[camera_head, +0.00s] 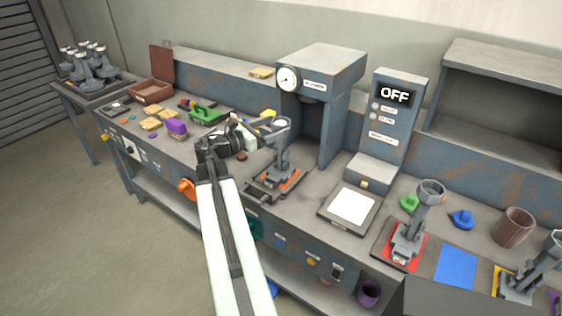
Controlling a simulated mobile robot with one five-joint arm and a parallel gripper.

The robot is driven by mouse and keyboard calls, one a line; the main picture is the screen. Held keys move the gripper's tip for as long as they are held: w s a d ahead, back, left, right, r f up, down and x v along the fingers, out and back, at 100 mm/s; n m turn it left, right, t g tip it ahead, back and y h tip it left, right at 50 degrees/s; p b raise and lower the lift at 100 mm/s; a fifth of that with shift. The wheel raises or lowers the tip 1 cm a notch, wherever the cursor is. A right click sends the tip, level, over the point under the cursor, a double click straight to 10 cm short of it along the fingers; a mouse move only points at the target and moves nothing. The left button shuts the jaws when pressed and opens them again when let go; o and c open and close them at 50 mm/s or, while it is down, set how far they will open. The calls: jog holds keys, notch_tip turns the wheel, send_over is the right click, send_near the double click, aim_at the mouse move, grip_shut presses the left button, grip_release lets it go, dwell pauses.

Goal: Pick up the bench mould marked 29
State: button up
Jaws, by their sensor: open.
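Several grey bench moulds with cup-like tops are in view, and no number 29 is legible on any. One mould (281,160) stands upright on a plate below the press. Another mould (408,240) stands on a red mat at the right. A third mould (530,270) is on a yellow mat at the right edge, partly cut off. A group of similar moulds (90,66) stands on the side table at far left. My gripper (245,132) is open above the bench, left of the press mould. Its fingertips are small and hard to make out. My arm hides part of the bench front.
The press (320,75) with a dial stands behind the middle mould. A control box (398,105) reading OFF stands right of it, behind a white-topped plate (354,205). A blue mat (456,267) and a brown cup (512,228) are at right. Small coloured items clutter the left bench.

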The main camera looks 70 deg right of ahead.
aim_at(286, 122)
jog(key=x, duration=0.5)
jog(key=shift+s+a, duration=0.15)
jog(key=shift+s, duration=0.15)
jog(key=shift+r, duration=0.1)
grip_shut()
